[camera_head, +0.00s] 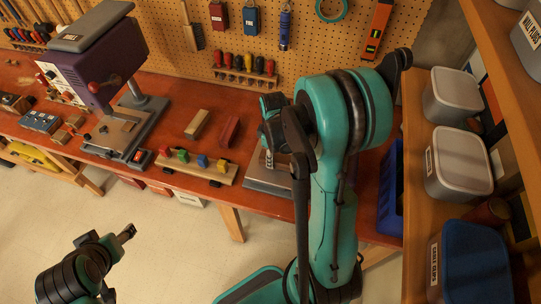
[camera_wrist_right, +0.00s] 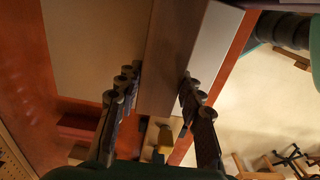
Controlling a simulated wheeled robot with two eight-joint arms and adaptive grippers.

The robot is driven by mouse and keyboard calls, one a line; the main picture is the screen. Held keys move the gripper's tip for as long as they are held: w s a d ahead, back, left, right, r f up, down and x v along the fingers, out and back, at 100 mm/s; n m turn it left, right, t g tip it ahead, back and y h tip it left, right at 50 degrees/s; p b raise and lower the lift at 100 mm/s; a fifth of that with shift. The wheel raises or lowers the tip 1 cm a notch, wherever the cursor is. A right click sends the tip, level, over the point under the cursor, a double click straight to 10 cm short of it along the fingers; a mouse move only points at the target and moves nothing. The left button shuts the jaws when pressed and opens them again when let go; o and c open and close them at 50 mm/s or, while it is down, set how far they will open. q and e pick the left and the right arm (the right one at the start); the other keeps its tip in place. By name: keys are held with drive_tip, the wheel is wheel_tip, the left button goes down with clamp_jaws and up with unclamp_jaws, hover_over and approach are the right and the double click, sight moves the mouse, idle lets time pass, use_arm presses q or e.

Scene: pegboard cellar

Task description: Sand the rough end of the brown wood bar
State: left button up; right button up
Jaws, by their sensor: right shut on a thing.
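My right gripper (camera_wrist_right: 160,82) is shut on a brown wood bar (camera_wrist_right: 172,50), with one finger on each long side. The bar runs away from the hand, over a board with a tan sheet (camera_wrist_right: 95,40) and a grey edge. Whether the bar's far end touches the sheet I cannot tell. In the head view my right arm hides most of the bar and gripper, and the board's grey edge (camera_head: 262,187) shows below the hand on the red bench. My left gripper (camera_head: 126,232) is low at the left, away from the bench; its finger opening is unclear.
A tan block (camera_head: 197,124) and a dark red block (camera_head: 229,131) lie on the bench (camera_head: 165,95). A wooden rack (camera_head: 190,170) with coloured pieces stands near the front edge. A drill press (camera_head: 115,135) is at the left, a shelf with grey tubs (camera_head: 458,160) at the right.

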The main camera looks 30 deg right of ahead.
sight(262, 154)
drive_tip(key=shift+s+a+b, duration=0.15)
drive_tip(key=shift+s+b, duration=0.15)
drive_tip(key=shift+s, duration=0.05)
idle(0.4)
drive_tip(key=shift+s+a, duration=0.15)
drive_tip(key=shift+a, duration=0.1)
drive_tip(key=shift+w+d+b, duration=0.4)
drive_tip(key=shift+d+b, duration=0.1)
drive_tip(key=shift+b, duration=0.05)
idle(0.8)
drive_tip(key=shift+w, duration=0.1)
drive_tip(key=shift+w+a+b, duration=0.3)
drive_tip(key=shift+w+a, duration=1)
drive_tip(key=shift+w, duration=0.15)
wheel_tip(262, 154, up, 9)
drive_tip(key=p, duration=0.6)
drive_tip(key=shift+r, duration=0.1)
